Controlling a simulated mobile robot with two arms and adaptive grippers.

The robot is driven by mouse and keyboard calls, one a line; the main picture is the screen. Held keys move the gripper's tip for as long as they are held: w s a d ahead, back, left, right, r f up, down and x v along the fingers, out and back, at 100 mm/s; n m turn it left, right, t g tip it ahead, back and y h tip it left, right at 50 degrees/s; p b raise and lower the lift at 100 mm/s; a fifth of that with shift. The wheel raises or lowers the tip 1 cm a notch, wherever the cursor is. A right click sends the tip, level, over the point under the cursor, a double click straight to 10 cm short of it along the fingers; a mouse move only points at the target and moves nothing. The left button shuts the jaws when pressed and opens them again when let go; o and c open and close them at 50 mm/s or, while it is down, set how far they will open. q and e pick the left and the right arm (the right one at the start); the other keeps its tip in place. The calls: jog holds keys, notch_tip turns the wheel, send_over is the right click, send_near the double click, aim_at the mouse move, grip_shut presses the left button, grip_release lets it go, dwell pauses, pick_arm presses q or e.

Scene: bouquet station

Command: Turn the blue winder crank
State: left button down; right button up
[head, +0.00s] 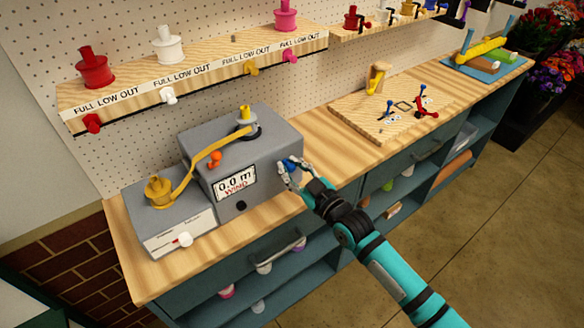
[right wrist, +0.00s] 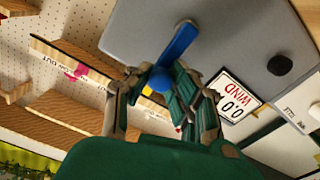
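The grey winder box (head: 222,143) stands on the bench, with a display reading "0.0 m WIND". Its blue crank (head: 290,164) is on the right-hand side, partly hidden by my right gripper (head: 296,171). In the right wrist view the crank's blue arm and round knob (right wrist: 161,79) show between the fingertips of my right gripper (right wrist: 164,72). The fingers are spread on either side of the knob; I see no clear grip on it. My left gripper is not in view.
A yellow ribbon (head: 186,172) runs from a spool on the lower grey box (head: 170,222) to the winder's top spool. A wooden board with small tools (head: 388,112) lies to the right. A spool shelf (head: 200,80) is behind. Open shelves are below the bench.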

grip_shut()
jog(key=shift+d, duration=0.1)
jog(key=m, duration=0.1)
jog(key=w+d+m+b, duration=0.1)
jog(key=m, duration=0.1)
jog(key=shift+f+m+b, duration=0.2)
jog(key=shift+m+b, duration=0.1)
jog(key=m, duration=0.1)
jog(key=m+b, duration=0.1)
jog(key=d, duration=0.1)
jog(key=shift+w+f+m, duration=0.3)
jog(key=shift+m, duration=0.1)
jog(key=f+m+b, duration=0.1)
jog(key=m+b, duration=0.1)
jog(key=m, duration=0.2)
jog(key=w+d+f+m+b, duration=0.1)
jog(key=f+m+b, duration=0.1)
jog(key=m, duration=0.2)
jog(key=d+f+m+b, duration=0.1)
jog(key=m+b, duration=0.1)
jog(key=m, duration=0.1)
jog(key=shift+w+f+m, duration=0.15)
jog(key=shift+m, duration=0.25)
jog(key=shift+a+f+m+b, duration=0.15)
jog(key=shift+f+m, duration=0.3)
jog(key=shift+m, duration=0.7)
jog(key=shift+a+f+m+b, duration=0.15)
jog(key=shift+f+m, duration=0.25)
jog(key=shift+m, duration=0.75)
